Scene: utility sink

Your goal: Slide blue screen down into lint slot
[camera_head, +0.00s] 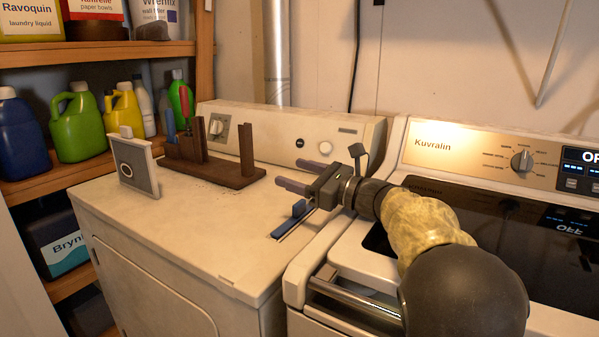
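A blue piece with a raised tab, which looks like the blue screen (299,208), sits low at the narrow dark slot (292,222) near the right front edge of the left machine's top. Only its upper edge and tab show; anything below is hidden in the machine. My gripper (286,174) is just above and behind it, fingers pointing left. The two fingers are apart with nothing visible between them. They appear clear of the blue piece.
A dark wooden rack (228,173) with upright posts stands behind, with red and blue pieces at its left end. A pale framed panel with a dark ring (136,166) stands at left. The left machine's front top (200,225) is clear. Bottles fill the left shelves.

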